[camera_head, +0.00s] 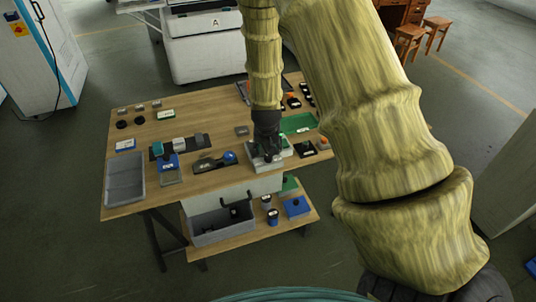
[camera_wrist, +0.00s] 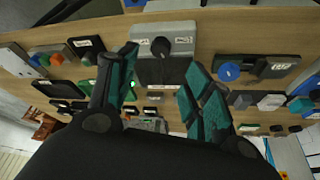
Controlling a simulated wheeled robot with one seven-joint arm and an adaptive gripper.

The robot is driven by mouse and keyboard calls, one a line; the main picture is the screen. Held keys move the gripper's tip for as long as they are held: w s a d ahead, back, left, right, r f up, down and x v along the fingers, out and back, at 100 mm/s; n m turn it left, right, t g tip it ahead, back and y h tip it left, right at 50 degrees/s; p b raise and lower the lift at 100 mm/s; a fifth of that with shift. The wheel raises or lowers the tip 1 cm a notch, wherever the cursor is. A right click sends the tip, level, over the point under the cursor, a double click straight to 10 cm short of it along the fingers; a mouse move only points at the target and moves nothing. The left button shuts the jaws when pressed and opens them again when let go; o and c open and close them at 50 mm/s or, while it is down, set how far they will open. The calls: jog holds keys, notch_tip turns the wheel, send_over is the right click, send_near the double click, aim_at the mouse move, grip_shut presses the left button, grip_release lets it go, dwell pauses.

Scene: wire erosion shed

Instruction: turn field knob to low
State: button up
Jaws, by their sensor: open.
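A grey box (camera_wrist: 184,34) with a round black knob (camera_wrist: 160,47) on its top lies ahead of my fingers in the wrist view. I take this to be the field knob; its pointer setting is too small to read. A darker grey panel lies on the near side of the box. My gripper (camera_wrist: 165,75) is open and empty, its two teal-padded fingers apart on either side of the box's near part, with the knob beyond the tips. In the head view my gripper (camera_head: 267,135) hangs over the pale box (camera_head: 257,163), hiding its knob.
The wooden bench (camera_head: 193,108) holds a grey tray (camera_head: 125,180), a dark tool with a blue knob (camera_head: 228,157), a blue block (camera_head: 168,161) and a green mat (camera_head: 297,123). Small parts stand close on both sides of the box.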

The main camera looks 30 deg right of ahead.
aim_at(268, 156)
jog(key=shift+p+x, duration=1.25)
jog(key=shift+x, duration=3.4)
jog(key=shift+c, duration=0.4)
jog(key=c, duration=0.9)
